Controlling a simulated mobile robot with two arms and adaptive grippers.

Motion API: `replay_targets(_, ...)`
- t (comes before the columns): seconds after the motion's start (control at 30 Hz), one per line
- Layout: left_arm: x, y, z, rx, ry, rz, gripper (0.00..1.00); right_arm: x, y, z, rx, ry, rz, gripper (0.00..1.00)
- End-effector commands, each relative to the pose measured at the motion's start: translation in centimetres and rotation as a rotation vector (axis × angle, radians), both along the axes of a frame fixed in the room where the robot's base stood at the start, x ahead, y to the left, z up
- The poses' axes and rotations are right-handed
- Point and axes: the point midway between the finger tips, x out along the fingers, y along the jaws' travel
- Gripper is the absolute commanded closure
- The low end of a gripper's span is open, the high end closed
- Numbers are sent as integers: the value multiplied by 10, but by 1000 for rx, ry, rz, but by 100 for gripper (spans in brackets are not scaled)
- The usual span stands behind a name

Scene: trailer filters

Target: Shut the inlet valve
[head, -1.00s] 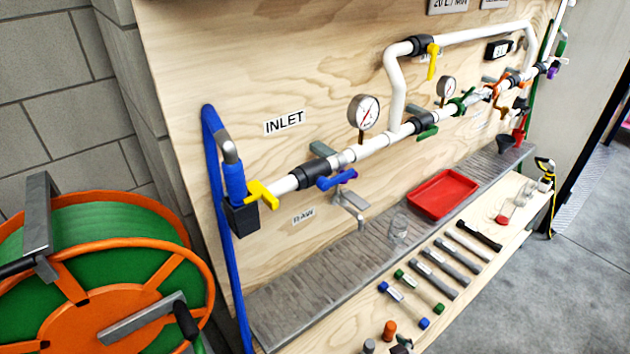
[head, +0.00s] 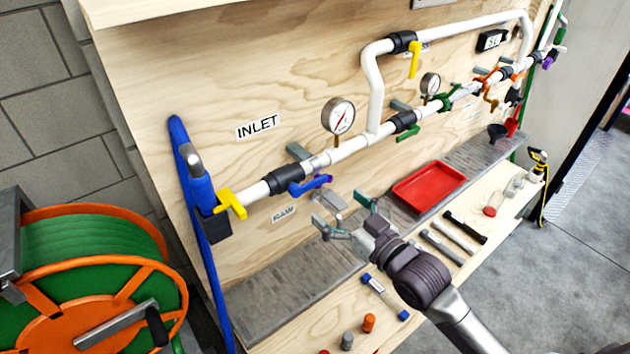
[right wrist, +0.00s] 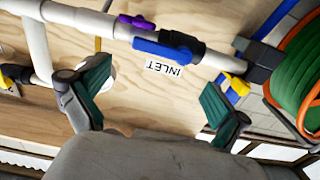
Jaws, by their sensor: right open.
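The INLET label (head: 257,126) is on the plywood board above the left end of a white pipe (head: 350,149). Below it, a black valve body (head: 285,179) carries a blue lever (head: 312,185), lying roughly along the pipe. A yellow handle (head: 231,203) sits further left, by the blue hose (head: 183,170). My right gripper (head: 340,212) is open and empty, below and right of the blue lever, apart from it. In the right wrist view the blue lever (right wrist: 163,47) and upside-down INLET label (right wrist: 164,68) show beyond the spread fingers. My left gripper is not in view.
Two gauges, one nearer (head: 338,116), stand on the pipe. A grey shelf (head: 262,300) with a red tray (head: 428,186) runs below. Small tools and bottles lie on the bench edge. A green hose reel (head: 95,255) stands at the left.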

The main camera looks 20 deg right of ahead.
Motion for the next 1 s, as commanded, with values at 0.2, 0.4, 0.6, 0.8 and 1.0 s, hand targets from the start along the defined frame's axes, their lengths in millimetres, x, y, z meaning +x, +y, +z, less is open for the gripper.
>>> replay_targets(0.2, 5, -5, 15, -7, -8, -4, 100, 43, 15, 3, 1, -1, 0, 0)
replay_targets(0.4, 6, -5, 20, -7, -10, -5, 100, 65, 23, 1, -1, 1, 0, 0)
replay_targets(0.6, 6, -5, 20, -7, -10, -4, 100, 71, 26, -1, -1, 1, 0, 0)
replay_targets(0.8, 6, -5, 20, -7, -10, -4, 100, 71, 26, -1, -1, 1, 0, 2)
replay_targets(1.0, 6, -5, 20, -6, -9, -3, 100, 70, 26, -1, -1, 1, 0, 35)
